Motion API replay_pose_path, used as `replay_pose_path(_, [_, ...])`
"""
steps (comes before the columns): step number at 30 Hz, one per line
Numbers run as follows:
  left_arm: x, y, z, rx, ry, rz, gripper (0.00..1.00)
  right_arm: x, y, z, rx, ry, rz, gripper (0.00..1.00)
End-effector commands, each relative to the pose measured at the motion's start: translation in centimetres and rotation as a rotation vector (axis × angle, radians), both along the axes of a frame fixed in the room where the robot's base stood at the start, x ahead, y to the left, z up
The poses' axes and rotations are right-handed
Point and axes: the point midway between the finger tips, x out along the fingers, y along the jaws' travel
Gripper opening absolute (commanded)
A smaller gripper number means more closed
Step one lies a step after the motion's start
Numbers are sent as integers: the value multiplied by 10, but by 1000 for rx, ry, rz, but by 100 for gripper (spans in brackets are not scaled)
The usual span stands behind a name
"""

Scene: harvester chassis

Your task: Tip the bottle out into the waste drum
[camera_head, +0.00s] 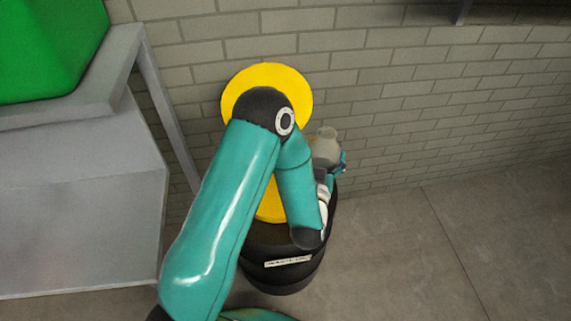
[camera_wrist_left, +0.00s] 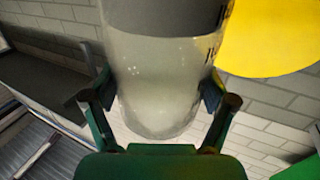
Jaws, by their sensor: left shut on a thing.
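The bottle (camera_head: 325,150) is pale grey and see-through, in the head view just right of my left arm. Its narrower end points up in the picture. My left gripper (camera_head: 341,166) is shut on it, mostly hidden behind the bottle and arm. In the left wrist view the bottle (camera_wrist_left: 155,80) sits between both fingers (camera_wrist_left: 157,98), with dark marks along its right side. The waste drum (camera_head: 285,270) is black with a pale label, partly hidden behind my arm. The bottle appears above the drum's right back side. My right gripper is not in view.
A round yellow lid (camera_head: 240,92) stands up behind the drum, near the brick wall (camera_head: 420,90). A grey bench (camera_head: 75,190) with a green bin (camera_head: 45,45) is at the left. The floor (camera_head: 400,260) right of the drum is clear.

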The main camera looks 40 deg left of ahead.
Motion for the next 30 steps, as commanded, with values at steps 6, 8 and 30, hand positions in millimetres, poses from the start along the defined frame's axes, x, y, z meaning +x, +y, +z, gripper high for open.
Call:
replay_pose_path(6, [-26, 52, -16, -3, -7, 370, 27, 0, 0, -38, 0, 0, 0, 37])
replay_pose_path(8, [-35, 61, -18, -3, -6, 450, 27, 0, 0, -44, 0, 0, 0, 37])
replay_pose_path(30, [-59, 78, -19, -3, 0, 627, 27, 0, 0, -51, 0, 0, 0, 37])
